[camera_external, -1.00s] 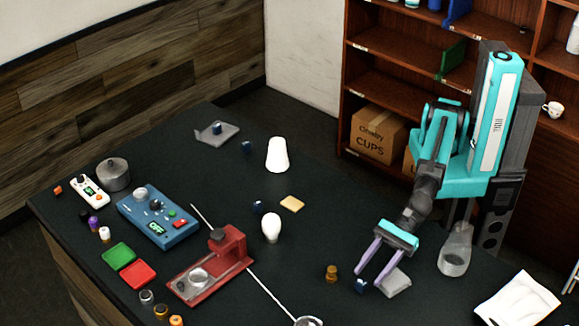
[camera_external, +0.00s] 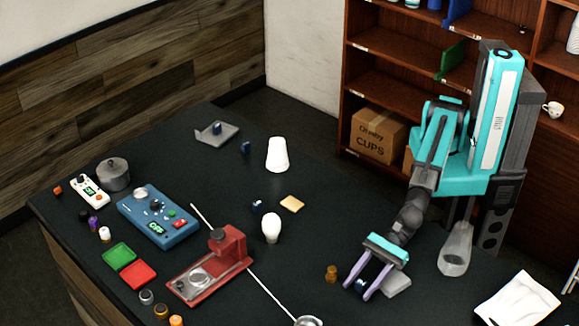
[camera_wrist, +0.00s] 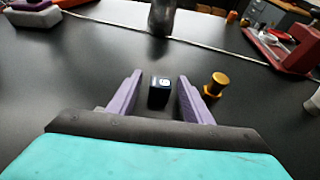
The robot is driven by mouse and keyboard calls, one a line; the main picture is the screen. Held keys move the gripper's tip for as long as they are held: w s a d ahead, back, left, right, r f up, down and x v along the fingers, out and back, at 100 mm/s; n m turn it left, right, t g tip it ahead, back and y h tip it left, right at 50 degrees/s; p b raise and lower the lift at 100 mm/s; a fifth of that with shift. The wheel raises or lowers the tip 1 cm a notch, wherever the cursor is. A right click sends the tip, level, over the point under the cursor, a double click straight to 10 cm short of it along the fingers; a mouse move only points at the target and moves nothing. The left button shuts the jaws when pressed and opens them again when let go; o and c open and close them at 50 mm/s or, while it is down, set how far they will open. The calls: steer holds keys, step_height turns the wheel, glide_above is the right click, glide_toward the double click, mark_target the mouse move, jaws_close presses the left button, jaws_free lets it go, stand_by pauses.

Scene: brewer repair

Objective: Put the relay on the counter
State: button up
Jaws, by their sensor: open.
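A small dark block (camera_wrist: 158,97) with a pale mark on its face, likely the relay, stands on the black counter (camera_wrist: 70,85). In the wrist view it sits between my gripper's (camera_wrist: 160,78) two purple fingers, with a visible gap on each side. In the external view my gripper (camera_external: 357,292) is low over the counter's front right, open, fingers angled down-left. The block (camera_external: 361,285) is partly hidden by the fingers there. Similar dark blue blocks sit near the white bulb (camera_external: 271,228), near the white cup (camera_external: 277,155), and on a grey holder (camera_external: 222,136).
A brass knob (camera_external: 331,273) stands just left of my fingers; it also shows in the wrist view (camera_wrist: 216,83). A grey piece (camera_external: 397,287) lies beside my gripper. A red machine (camera_external: 212,266) and a thin pale rod (camera_external: 272,297) lie farther left.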

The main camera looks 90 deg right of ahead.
mark_target(364, 285)
stand_by(0.5)
jaws_close()
steer(key=shift+r, duration=0.1)
steer(key=shift+r, duration=4.9)
